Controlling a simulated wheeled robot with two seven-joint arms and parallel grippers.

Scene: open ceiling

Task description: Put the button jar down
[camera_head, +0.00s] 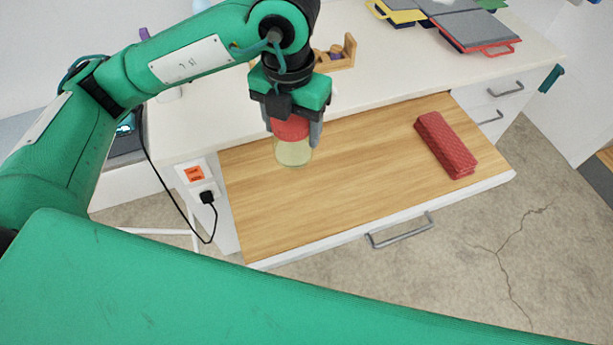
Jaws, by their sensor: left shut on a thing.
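The button jar (293,152) is a clear, pale yellowish jar with a red lid. My left gripper (293,132) comes down from above and is shut on the jar around its red lid. The jar looks upright, over the left part of the wooden pull-out surface (340,190). I cannot tell whether its base touches the wood. My right gripper is not in view.
A red textured case (445,145) lies at the right of the wooden surface. The middle of the wood is clear. A wooden holder (340,55) and folders (470,28) stand on the white worktop (400,70) behind. A black plug (207,197) and cable hang at the left.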

